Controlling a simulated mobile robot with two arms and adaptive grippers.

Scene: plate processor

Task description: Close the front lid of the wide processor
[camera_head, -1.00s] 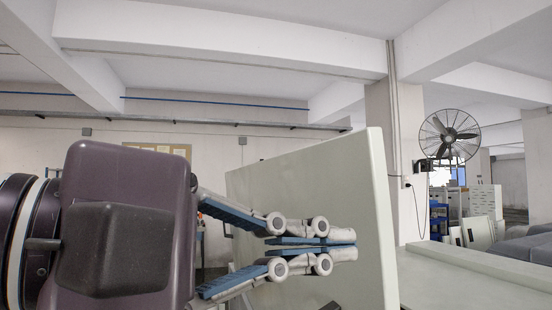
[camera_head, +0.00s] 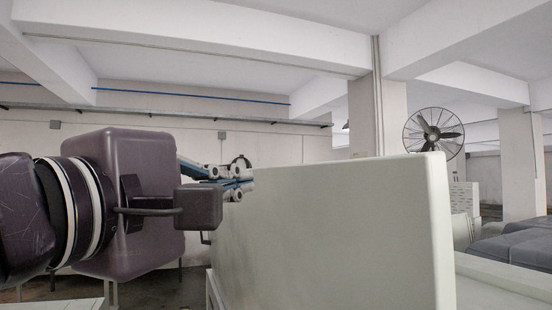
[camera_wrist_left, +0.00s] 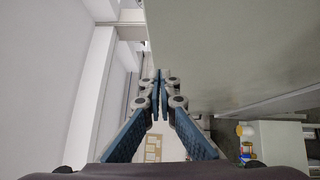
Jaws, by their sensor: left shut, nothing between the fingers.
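A large pale grey-green panel (camera_head: 330,230), which looks like the raised front lid of the wide processor, stands steeply up in the middle of the head view. Its flat face also fills the upper right of the left wrist view (camera_wrist_left: 235,50). My left gripper (camera_head: 250,185) is at the panel's far left edge, with its fingers together and empty. In the left wrist view the closed fingertips (camera_wrist_left: 160,75) are beside the panel's edge; I cannot tell whether they touch it. My right gripper is not in view.
A pale flat machine top (camera_head: 495,290) lies low at the right, behind the panel. Grey covered shapes (camera_head: 515,248) and a standing fan (camera_head: 433,133) are farther back. In the left wrist view, a small white surface with coloured items (camera_wrist_left: 280,140) is at the lower right.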

